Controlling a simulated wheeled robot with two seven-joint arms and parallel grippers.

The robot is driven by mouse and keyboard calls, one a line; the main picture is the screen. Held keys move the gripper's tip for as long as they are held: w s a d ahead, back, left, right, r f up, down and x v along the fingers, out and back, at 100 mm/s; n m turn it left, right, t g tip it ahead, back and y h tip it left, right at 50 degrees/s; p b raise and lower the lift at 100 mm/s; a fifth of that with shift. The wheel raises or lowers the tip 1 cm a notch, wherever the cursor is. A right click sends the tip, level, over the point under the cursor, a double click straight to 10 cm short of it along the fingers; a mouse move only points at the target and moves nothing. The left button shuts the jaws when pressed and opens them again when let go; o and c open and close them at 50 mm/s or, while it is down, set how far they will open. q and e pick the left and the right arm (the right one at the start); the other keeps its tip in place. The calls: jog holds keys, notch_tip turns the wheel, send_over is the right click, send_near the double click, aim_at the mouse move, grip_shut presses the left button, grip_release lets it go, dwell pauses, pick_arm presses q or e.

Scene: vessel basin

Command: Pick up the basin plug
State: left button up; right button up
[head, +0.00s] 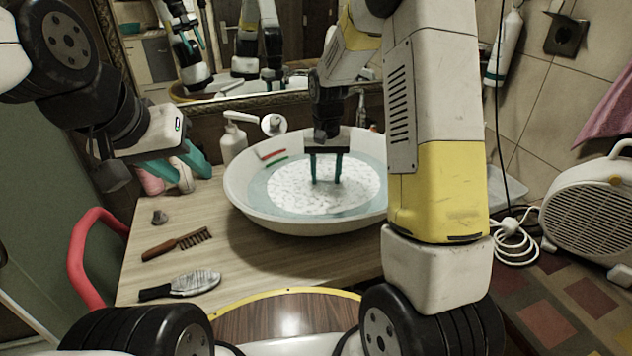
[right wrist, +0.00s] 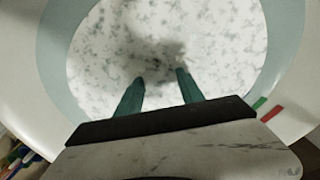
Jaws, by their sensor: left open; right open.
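The white oval basin (head: 240,192) stands on the wooden counter, with pale water and a white, speckled round patch in its middle. My right gripper (head: 326,182) is open, its two teal fingers pointing down over or into this patch; the fingers also show in the right wrist view (right wrist: 158,85). I cannot make out a plug in the basin; a blurred dark patch lies ahead of the fingertips in the right wrist view. My left gripper (head: 182,166) is open at the counter's left back, beside some pink and white items (head: 150,182).
A small dark item (head: 159,217), a comb (head: 177,244) and a brush (head: 181,286) lie on the counter's left. A soap dispenser (head: 233,140) stands behind the basin. Red and green strips (head: 271,154) show at the basin's back left wall. A white heater (head: 590,208) stands at right.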

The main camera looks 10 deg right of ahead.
aim_at(324, 192)
notch_tip(324, 192, down, 5)
jog(key=shift+w+a+r, duration=0.1)
grip_shut()
